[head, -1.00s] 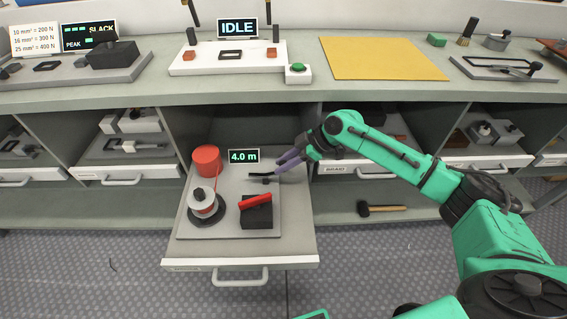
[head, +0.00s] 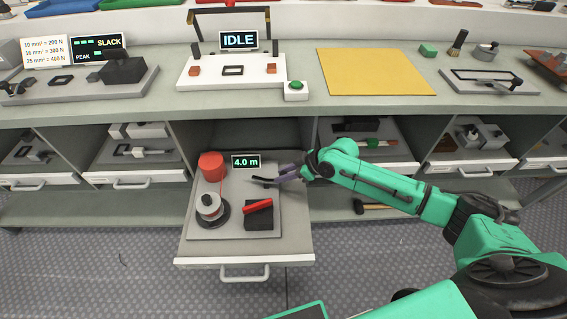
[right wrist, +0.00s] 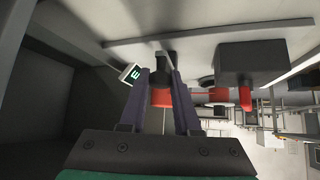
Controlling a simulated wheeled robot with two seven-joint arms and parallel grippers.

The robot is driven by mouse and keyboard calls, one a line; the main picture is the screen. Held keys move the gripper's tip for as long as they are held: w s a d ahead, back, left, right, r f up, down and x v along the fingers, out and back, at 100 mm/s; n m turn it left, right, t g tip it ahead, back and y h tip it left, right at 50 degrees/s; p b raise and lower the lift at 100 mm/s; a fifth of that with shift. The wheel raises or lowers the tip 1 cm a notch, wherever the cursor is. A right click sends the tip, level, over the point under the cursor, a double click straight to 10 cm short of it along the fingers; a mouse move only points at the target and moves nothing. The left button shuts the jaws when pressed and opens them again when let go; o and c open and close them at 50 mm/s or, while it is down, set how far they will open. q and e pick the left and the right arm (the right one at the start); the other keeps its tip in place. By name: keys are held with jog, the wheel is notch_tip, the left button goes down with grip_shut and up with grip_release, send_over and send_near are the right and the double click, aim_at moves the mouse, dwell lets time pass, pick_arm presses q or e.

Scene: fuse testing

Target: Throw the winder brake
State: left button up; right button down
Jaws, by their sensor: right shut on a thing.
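The winder stands on a grey plate (head: 262,225) in an open drawer. A small black lever (head: 261,180) lies at the plate's back right, below a "4.0 m" display (head: 245,161). My right gripper (head: 277,180) is at this lever; in the right wrist view its fingers (right wrist: 165,72) are shut on a black piece (right wrist: 164,57). A black block (head: 259,220) with a red handle (head: 258,206) stands in front, apart from the gripper. My left gripper is not in view.
The workbench above (head: 305,109) carries a white tester with an "IDLE" display (head: 238,39), a green button (head: 296,86) and a yellow mat (head: 373,72). The bench's front edge runs above the drawer. Shelves with other drawers flank it.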

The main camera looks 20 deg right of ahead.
aim_at(273, 182)
jog(key=m+t+h+p, duration=0.1)
jog(key=p, duration=0.2)
jog(key=s+a+m+h+p, duration=0.1)
jog(key=m+p, duration=0.1)
jog(key=p, duration=0.1)
jog(key=s+m+t+p, duration=0.1)
jog(key=m+p, duration=0.1)
jog(key=p, duration=0.1)
jog(key=shift+s+a+r+t+h+p, duration=0.25)
jog(key=shift+a+t+h+p, duration=0.05)
jog(key=shift+h, duration=0.1)
jog(key=shift+s+a+f+m+h, duration=0.15)
jog(key=shift+m+h, duration=0.15)
jog(key=shift+m, duration=0.3)
jog(key=shift+s+a+f+m+t+h, duration=0.1)
jog(key=shift+a+m+t+h, duration=0.1)
jog(key=shift+m+h, duration=0.2)
jog(key=shift+s+a+f+m+t+h, duration=0.1)
jog(key=shift+m+t+h, duration=0.1)
jog(key=shift+m+h, duration=0.15)
jog(key=shift+s+a+m+h+b, duration=0.1)
jog(key=shift+a+m+h+b, duration=0.1)
jog(key=shift+m+h, duration=0.35)
jog(key=shift+s+a+m+h+b, duration=0.15)
jog(key=shift+m+h, duration=0.15)
jog(key=shift+m, duration=0.3)
jog(key=shift+r, duration=0.15)
jog(key=shift+w, duration=0.1)
jog(key=c, duration=0.6)
grip_release()
